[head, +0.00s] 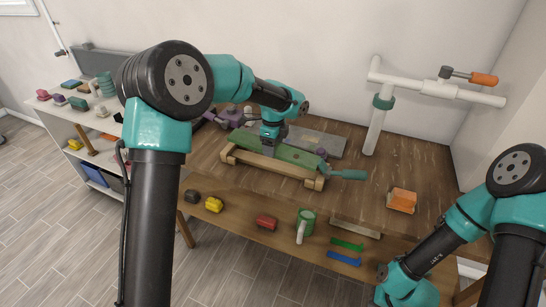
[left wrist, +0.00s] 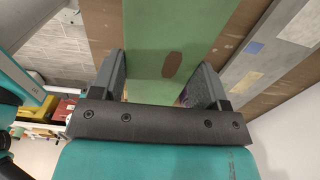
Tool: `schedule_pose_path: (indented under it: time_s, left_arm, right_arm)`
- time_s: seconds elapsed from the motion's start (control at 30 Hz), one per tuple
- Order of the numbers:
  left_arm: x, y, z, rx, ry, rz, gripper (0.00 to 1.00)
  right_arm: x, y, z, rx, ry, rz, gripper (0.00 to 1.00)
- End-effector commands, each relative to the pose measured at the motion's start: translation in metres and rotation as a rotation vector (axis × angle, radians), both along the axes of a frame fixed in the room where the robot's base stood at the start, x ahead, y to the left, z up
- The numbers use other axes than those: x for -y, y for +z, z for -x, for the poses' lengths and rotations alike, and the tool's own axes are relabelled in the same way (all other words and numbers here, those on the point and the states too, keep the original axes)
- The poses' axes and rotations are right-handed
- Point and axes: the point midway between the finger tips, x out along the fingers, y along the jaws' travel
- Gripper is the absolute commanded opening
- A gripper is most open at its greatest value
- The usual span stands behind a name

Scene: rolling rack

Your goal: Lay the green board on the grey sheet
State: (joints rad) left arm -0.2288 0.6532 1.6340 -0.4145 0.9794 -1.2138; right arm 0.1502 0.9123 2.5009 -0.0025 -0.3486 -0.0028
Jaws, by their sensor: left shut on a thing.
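The green board (head: 300,157) lies lengthwise along a light wooden frame (head: 270,166) on the brown table. My left gripper (head: 270,147) comes down on the board near its left part and is shut on it. In the left wrist view the green board (left wrist: 168,45) runs between the two fingers, with a brown oval mark on it. The grey sheet (head: 325,139) lies flat on the table just behind the board; it also shows in the left wrist view (left wrist: 255,65), to the right, with blue and beige patches. My right arm shows at lower right, its gripper out of sight.
A teal-handled tool (head: 348,174) and a purple piece (head: 321,153) are at the board's right end. An orange block (head: 402,200) sits on the right. A lower front ledge holds a green mug (head: 307,219) and a red block (head: 266,222).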

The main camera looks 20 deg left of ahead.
Motion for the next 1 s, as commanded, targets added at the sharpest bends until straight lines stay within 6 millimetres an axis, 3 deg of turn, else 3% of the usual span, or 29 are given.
schedule_pose_path:
  time_s: [0.27, 0.57, 1.0]
  left_arm:
    - [-0.004, 0.011, 0.003, 0.016, 0.130, 0.012, 0.22]
    - [-0.008, 0.030, 0.017, 0.012, 0.406, 0.010, 0.22]
    - [-0.015, 0.070, 0.051, 0.006, 1.016, 0.007, 0.22]
  right_arm:
    - [0.000, 0.000, 0.000, 0.000, 0.000, 0.000, 0.00]
    - [0.000, 0.000, 0.000, 0.000, 0.000, 0.000, 0.00]
    - [0.000, 0.000, 0.000, 0.000, 0.000, 0.000, 0.00]
